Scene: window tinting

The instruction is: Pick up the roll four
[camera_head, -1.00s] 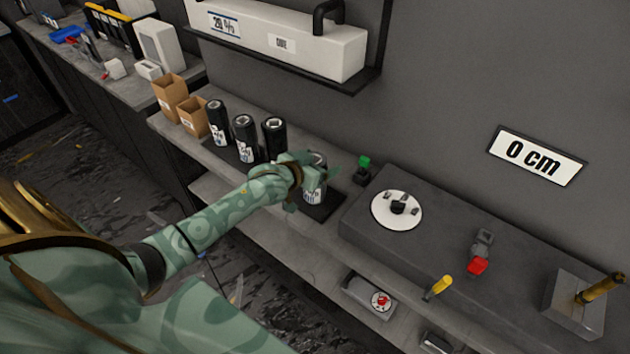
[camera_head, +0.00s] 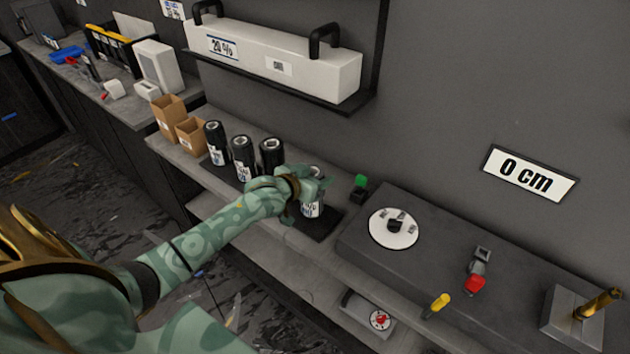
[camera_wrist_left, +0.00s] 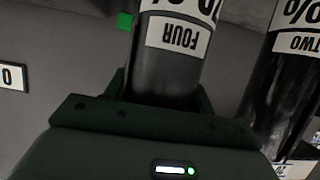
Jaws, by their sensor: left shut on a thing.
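Roll four is a dark cylinder with a white label reading "FOUR". It fills the middle of the left wrist view (camera_wrist_left: 165,72), upside down there. In the head view roll four (camera_head: 312,208) is partly hidden behind my left gripper (camera_head: 305,188). My left gripper is shut on roll four, with a finger on each side of it in the left wrist view. The roll is at the right end of the row of rolls, over a dark mat (camera_head: 322,228). I cannot tell whether it touches the mat. My right gripper is not in view.
Dark rolls (camera_head: 243,158) stand just left of roll four; one labelled "TWO" (camera_wrist_left: 292,75) is close in the wrist view. Cardboard boxes (camera_head: 190,135) stand further left. A green button (camera_head: 360,182) and a raised grey machine (camera_head: 440,250) are to the right. A white box (camera_head: 280,62) sits on the shelf above.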

